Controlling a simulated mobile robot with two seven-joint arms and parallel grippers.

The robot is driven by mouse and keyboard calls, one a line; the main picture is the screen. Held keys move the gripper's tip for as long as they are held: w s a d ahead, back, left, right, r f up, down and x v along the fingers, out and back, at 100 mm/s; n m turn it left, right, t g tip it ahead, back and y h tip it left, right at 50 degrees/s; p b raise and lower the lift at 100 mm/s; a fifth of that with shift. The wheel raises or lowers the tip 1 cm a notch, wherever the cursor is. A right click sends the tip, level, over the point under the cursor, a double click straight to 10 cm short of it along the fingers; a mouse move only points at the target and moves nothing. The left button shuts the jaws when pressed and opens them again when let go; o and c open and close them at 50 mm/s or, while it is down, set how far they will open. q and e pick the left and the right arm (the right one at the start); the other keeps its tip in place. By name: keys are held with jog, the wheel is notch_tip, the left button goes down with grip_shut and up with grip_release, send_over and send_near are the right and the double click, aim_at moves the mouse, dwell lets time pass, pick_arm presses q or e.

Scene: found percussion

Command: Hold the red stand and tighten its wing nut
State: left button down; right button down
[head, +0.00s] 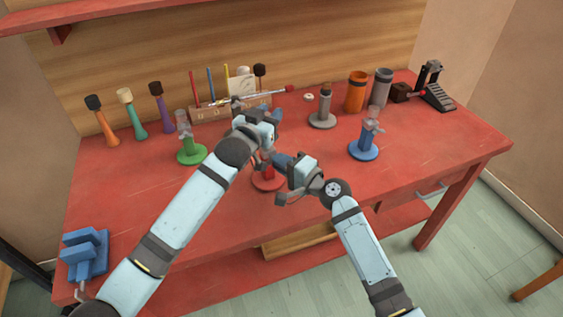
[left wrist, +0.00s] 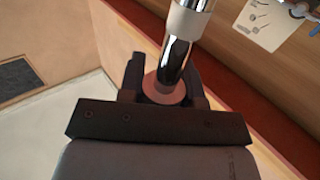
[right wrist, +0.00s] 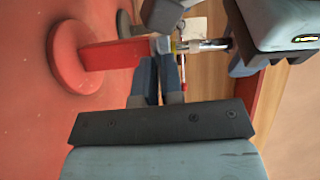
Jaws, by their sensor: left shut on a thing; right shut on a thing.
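The red stand (head: 268,182) is on the bench near the middle. In the right wrist view its red post (right wrist: 112,54) runs sideways from its round base (right wrist: 75,56). My right gripper (head: 277,158) is shut at the top of the post, on a small pale part there; it also shows in the right wrist view (right wrist: 158,62). My left gripper (head: 266,143) is above it, shut on the reddish round end of a chrome rod (left wrist: 176,55). The rod lines up with the post in the right wrist view (right wrist: 207,45). I cannot make out the wing nut.
Green (head: 191,152), grey (head: 322,120) and blue (head: 364,150) stands are close by on the bench. Behind are a tool rack (head: 215,112), an orange cup (head: 356,91) and several mallets (head: 131,116). A blue vise (head: 85,256) is at the front left.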

jog(key=c, duration=1.5)
grip_release()
jog(key=shift+c, duration=0.2)
jog(key=v, duration=1.2)
pick_arm(q)
jog(key=c, duration=0.7)
grip_release()
jog(key=shift+c, duration=0.2)
